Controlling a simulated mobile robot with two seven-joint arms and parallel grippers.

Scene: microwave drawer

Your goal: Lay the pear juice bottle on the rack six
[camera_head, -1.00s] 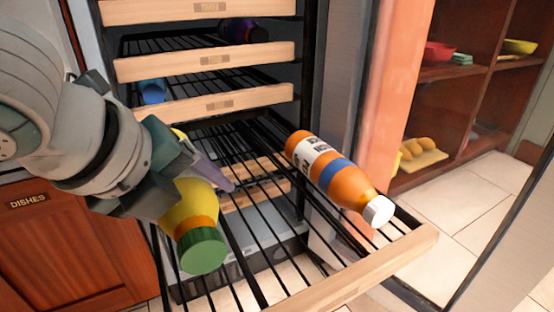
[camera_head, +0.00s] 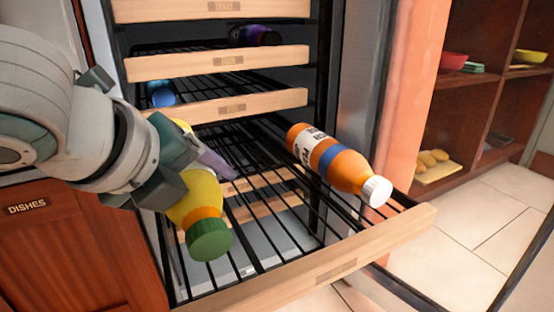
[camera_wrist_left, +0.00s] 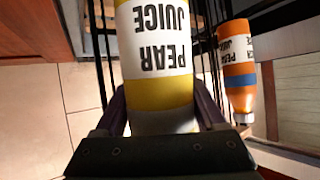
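The yellow pear juice bottle (camera_head: 205,197) with a green cap is in my left gripper (camera_head: 205,165), tilted with its cap toward the camera. In the left wrist view the bottle (camera_wrist_left: 160,90) reads PEAR JUICE, with a finger on each side. It is over the left part of a pulled-out wire rack with a wooden front (camera_head: 330,272); I cannot tell whether it touches the wires. An orange bottle (camera_head: 340,168) with a white cap lies on the right part of this rack and also shows in the left wrist view (camera_wrist_left: 238,75). My right gripper is not in view.
Racks with wooden fronts (camera_head: 225,105) are stacked above, pushed in. A dark purple bottle (camera_head: 255,36) and a blue item (camera_head: 162,95) lie on them. The middle of the pulled-out rack is bare. A red cabinet door (camera_head: 70,245) stands at left, shelves (camera_head: 475,100) at right.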

